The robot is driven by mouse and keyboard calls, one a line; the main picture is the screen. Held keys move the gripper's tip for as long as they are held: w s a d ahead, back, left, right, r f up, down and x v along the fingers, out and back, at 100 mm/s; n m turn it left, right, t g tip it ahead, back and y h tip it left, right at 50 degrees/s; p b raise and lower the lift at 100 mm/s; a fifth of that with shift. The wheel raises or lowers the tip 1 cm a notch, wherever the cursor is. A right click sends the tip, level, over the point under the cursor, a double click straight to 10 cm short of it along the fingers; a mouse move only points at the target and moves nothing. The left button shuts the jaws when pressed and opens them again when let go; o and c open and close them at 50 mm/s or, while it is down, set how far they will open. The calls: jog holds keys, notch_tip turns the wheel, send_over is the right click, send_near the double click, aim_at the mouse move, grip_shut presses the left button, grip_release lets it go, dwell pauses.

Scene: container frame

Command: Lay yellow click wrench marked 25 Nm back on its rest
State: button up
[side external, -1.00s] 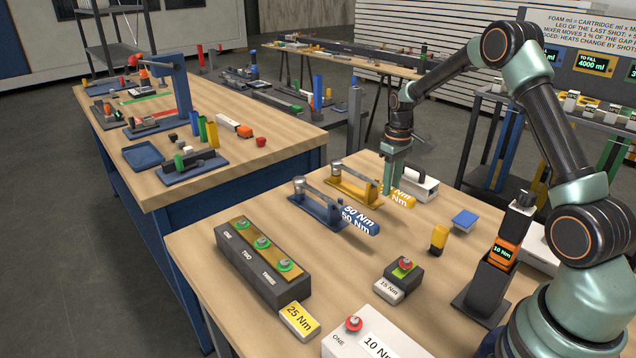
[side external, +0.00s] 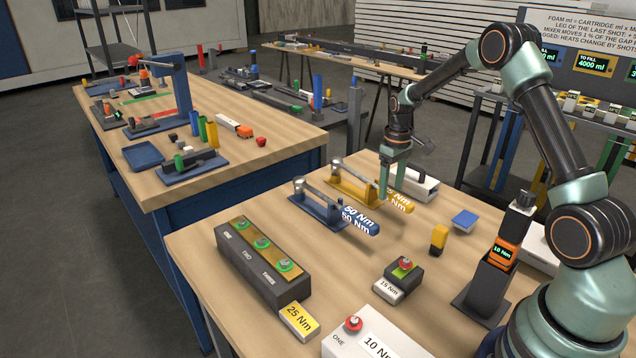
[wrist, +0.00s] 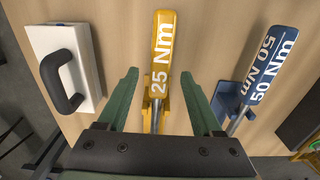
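The yellow click wrench marked 25 Nm (wrist: 163,58) lies along its yellow rest (side external: 350,185), its handle (side external: 400,204) sticking out past the rest's near end. In the wrist view its shaft passes down through the yellow fork of the rest (wrist: 147,102). My gripper (wrist: 162,85) is open, with one green finger on each side of the wrench and gaps between. In the side view my gripper (side external: 391,192) is at the handle end of the rest and partly hides the wrench. The wrench's head end is hidden in the wrist view.
A blue wrench marked 50 Nm (side external: 358,220) sits on a blue rest (side external: 318,212) beside it. A white block with a black handle (wrist: 67,68) stands on the other side. A small yellow-and-black block (side external: 438,238) and a blue pad (side external: 465,219) are nearby.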

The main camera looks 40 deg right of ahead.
notch_tip(320, 180, up, 12)
dwell(0.6)
jog(key=shift+r, duration=0.1)
notch_tip(320, 180, up, 6)
jog(key=shift+f, duration=0.1)
dwell(0.6)
jog(key=shift+s+a, duration=0.1)
